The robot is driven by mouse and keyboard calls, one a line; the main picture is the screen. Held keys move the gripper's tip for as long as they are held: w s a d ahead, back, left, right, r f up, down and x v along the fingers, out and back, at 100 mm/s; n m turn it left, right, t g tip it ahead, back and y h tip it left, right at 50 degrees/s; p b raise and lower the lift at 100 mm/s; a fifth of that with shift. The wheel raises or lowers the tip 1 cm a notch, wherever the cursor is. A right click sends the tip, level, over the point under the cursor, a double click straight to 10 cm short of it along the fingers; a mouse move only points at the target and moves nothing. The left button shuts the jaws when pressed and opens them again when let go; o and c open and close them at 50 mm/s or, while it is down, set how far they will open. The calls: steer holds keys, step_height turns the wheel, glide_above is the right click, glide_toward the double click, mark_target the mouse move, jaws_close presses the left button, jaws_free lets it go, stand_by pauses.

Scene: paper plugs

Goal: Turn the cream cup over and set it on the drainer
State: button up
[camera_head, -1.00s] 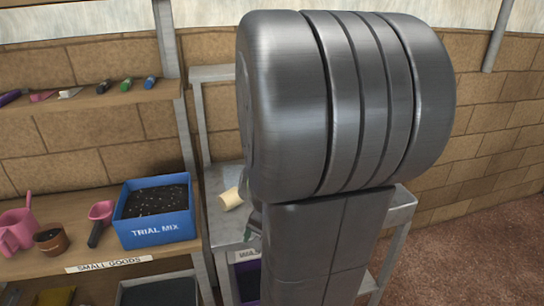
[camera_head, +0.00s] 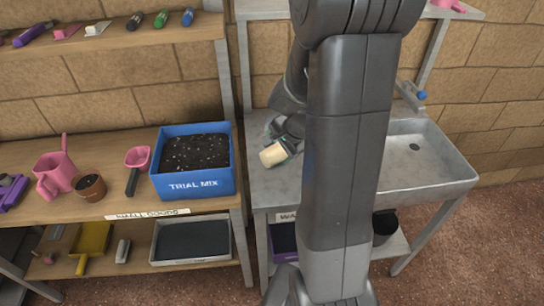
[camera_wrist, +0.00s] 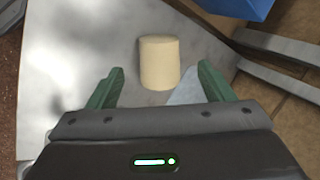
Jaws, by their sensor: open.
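The cream cup (camera_head: 273,154) appears to lie on its side on the grey metal sink top (camera_head: 278,187), left of the basin. I cannot tell which end is open. In the wrist view the cup (camera_wrist: 160,64) sits between and slightly beyond the green fingertips of my gripper (camera_wrist: 160,72), with a gap on both sides. My gripper (camera_head: 287,146) is open, holds nothing, and is beside the cup in the head view, partly hidden by my arm. No separate drainer rack shows; the flat metal left of the basin may be the drainer.
The sink basin (camera_head: 412,148) and blue-handled tap (camera_head: 421,96) are on the right. A blue TRIAL MIX bin (camera_head: 193,183) stands on the wooden shelf to the left. A pink watering can (camera_head: 57,172) and brown pot (camera_head: 90,187) are further left. My arm blocks the middle.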

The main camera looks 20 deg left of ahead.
mark_target(273, 155)
steer(key=shift+w+x, duration=0.2)
steer(key=shift+x, duration=3.2)
steer(key=shift+d, duration=0.2)
steer(key=c, duration=1.1)
steer(key=shift+c, duration=0.2)
